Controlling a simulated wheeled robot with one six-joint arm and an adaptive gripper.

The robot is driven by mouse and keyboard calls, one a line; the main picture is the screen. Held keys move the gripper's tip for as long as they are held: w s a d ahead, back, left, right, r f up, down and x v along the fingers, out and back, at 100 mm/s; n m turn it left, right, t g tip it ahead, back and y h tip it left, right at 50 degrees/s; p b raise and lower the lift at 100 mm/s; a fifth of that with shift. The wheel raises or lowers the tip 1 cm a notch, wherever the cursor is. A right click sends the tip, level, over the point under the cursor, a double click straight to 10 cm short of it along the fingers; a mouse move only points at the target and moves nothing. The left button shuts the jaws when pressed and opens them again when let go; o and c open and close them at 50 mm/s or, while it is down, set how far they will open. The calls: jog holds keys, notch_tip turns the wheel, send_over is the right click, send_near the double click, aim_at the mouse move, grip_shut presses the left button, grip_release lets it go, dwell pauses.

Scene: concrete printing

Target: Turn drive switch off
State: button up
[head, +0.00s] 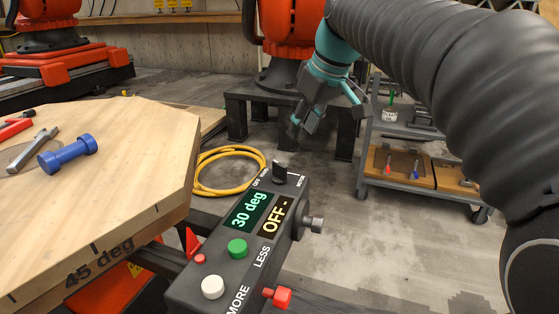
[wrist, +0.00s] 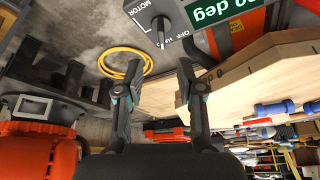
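The dark control box (head: 232,250) stands beside the round table, with green "30 deg" and yellow "OFF-" displays. The drive switch (head: 281,172) is a small black knob at its far end, among labels OFF, HAND and MOTOR. Which label it points at is hard to tell. In the wrist view the switch (wrist: 161,32) sticks out near the top, beyond my fingertips. My gripper (head: 325,112) is behind and above the switch in the head view. In the wrist view my gripper (wrist: 159,66) has its two fingers wide apart, with nothing between them and not touching the switch.
A wooden table (head: 120,165) marked "45 deg" stands at left with a blue dumbbell-shaped piece (head: 67,154) and tools. The box carries green, white and red buttons and a side knob (head: 316,224). A yellow hose (head: 228,170) lies behind. A grey cart (head: 420,165) stands right.

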aim_at(279, 164)
jog(key=shift+n, duration=0.3)
jog(key=x, duration=0.4)
jog(key=a+b+x, duration=0.1)
jog(key=x, duration=0.4)
jog(key=w+b+x, duration=0.1)
jog(key=x, duration=0.4)
jog(key=shift+a+r, duration=0.3)
jog(key=shift+a, duration=0.05)
grip_shut()
